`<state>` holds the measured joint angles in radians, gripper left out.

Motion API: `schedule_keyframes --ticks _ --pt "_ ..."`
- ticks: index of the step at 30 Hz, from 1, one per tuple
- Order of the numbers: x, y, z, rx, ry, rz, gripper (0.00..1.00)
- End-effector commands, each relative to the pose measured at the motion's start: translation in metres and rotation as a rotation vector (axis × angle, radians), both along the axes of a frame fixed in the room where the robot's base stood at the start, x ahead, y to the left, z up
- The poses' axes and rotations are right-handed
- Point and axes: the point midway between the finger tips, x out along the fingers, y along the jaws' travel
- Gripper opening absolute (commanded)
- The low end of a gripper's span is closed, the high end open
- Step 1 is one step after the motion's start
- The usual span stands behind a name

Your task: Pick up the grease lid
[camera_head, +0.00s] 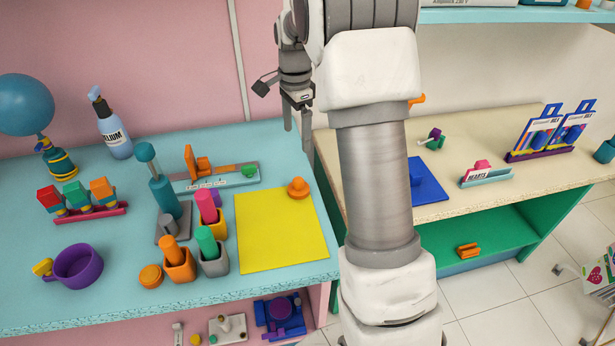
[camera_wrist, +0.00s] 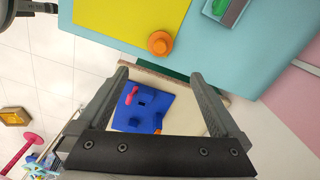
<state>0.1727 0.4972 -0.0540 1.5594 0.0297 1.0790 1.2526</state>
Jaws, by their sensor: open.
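An orange round lid with a knob (camera_head: 298,190) sits at the back right corner of the yellow mat (camera_head: 280,235) on the blue table. It also shows in the wrist view (camera_wrist: 160,43), beyond my fingertips. A second orange round piece (camera_head: 151,276) lies at the front of the table; I cannot tell for certain which one is the grease lid. My gripper (camera_head: 298,136) is open and empty, with its fingers pointing down above the table's back right area. In the wrist view my gripper (camera_wrist: 158,76) has its fingers spread wide, with nothing between them.
Colored cups with handles (camera_head: 178,262) stand left of the mat. A ruled rail (camera_head: 220,178) lies behind it. A purple mug (camera_head: 78,266), helium bottle (camera_head: 112,128) and blue balloon (camera_head: 24,105) are further left.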

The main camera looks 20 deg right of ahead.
Motion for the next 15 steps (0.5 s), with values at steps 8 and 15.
schedule_keyframes --ticks 8,15 --pt "0.003 -0.002 -0.033 0.002 0.011 -0.025 1.0" --pt "0.002 -0.002 -0.086 0.003 0.011 -0.024 1.0"
